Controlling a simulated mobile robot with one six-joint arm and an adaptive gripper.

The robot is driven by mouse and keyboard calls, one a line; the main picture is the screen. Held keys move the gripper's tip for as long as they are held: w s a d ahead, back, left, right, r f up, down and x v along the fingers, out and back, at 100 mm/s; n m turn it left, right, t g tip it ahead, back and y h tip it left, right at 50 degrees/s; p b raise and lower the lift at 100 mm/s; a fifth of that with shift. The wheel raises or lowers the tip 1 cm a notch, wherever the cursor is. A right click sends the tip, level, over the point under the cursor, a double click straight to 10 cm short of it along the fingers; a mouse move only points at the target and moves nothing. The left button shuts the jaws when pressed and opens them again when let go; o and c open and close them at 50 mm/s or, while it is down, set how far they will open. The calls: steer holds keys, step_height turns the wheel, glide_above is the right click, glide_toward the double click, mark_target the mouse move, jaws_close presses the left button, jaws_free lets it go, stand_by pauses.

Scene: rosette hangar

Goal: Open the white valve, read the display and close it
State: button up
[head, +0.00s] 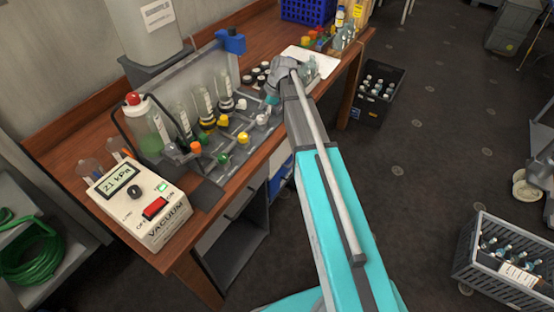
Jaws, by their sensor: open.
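The white valve (262,119) is a small pale knob on the grey manifold on the wooden bench, right of a yellow knob (243,138), a green knob (223,158) and an orange knob (196,147). Another pale knob (241,103) sits behind them; its angle is too small to tell. The display (119,180) on the white vacuum box appears to read 21 kPa, and its green light is lit.
A bottle with a red cap (148,130) and several clear tubes stand along the manifold. A white sheet (310,62) and small bottles lie further right on the bench. Crates of bottles (478,262) stand on the floor. My arm covers part of the bench's front edge.

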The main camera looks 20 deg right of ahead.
steer(key=shift+w+p+v, duration=0.2)
steer(key=shift+p+v, duration=5.1)
steer(key=shift+v, duration=0.75)
steer(key=s+a+f+m+h+b, duration=0.2)
steer(key=s+f+m+b, duration=0.3)
steer(key=s+m, duration=0.3)
steer(key=s+a+f+m+h+b, duration=0.2)
steer(key=s+a+f+m+b, duration=0.2)
steer(key=s+m, duration=0.5)
steer(key=shift+s+a+f+h+b, duration=0.25)
steer(key=shift+s+f+b, duration=1.2)
steer(key=shift+s, duration=1.5)
